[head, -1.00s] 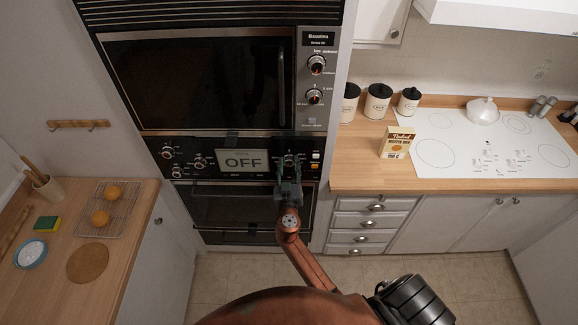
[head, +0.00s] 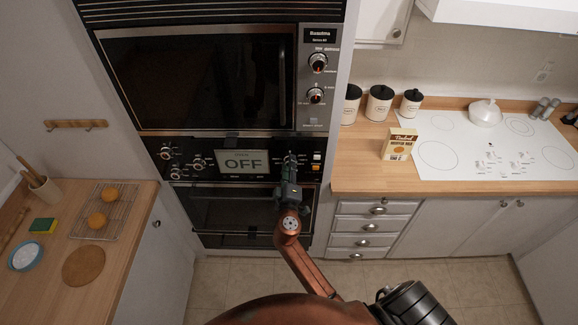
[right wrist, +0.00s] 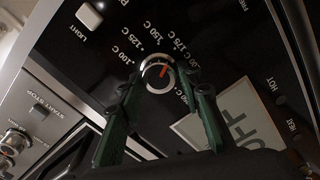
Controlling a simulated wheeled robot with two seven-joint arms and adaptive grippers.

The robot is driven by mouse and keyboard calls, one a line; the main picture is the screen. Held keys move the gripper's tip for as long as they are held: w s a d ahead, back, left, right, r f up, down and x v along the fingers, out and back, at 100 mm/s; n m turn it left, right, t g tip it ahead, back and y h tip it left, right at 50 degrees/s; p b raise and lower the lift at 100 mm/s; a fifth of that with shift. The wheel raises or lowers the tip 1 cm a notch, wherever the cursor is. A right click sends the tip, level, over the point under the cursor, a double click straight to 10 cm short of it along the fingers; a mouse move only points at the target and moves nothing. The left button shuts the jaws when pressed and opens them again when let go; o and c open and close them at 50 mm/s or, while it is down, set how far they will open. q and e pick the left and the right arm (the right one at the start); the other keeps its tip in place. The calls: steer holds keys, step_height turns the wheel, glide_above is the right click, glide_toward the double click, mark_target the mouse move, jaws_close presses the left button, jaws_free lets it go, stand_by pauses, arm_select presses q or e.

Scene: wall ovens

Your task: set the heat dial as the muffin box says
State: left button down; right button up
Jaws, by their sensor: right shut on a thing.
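The heat dial (right wrist: 157,74) is a round knob with a silver rim and an orange mark, on the black oven panel. Printed marks around it include 100 C, 125 C, 150 C and 175 C. My right gripper (right wrist: 162,84) is shut on the dial, with a green finger on either side. In the head view my right gripper (head: 290,161) hides most of the dial. The oven display (head: 243,162) reads OFF. The muffin box (head: 399,144) stands upright on the right counter; its small print is not legible. My left gripper is not in view.
Other knobs (head: 198,163) sit left of the display. A white button (head: 317,157) is right of the dial. The upper oven (head: 195,80) has two knobs of its own. Black-lidded canisters (head: 380,103) stand behind the box. The floor before the ovens shows free.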

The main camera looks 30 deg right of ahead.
steer(key=n+p, duration=0.1)
steer(key=n, duration=0.3)
steer(key=shift+f+n, duration=0.1)
steer(key=shift+n, duration=0.3)
stand_by(0.4)
steer(key=o, duration=1.2)
steer(key=shift+c, duration=0.2)
steer(key=v, duration=1.2)
steer(key=shift+a+f, duration=0.1)
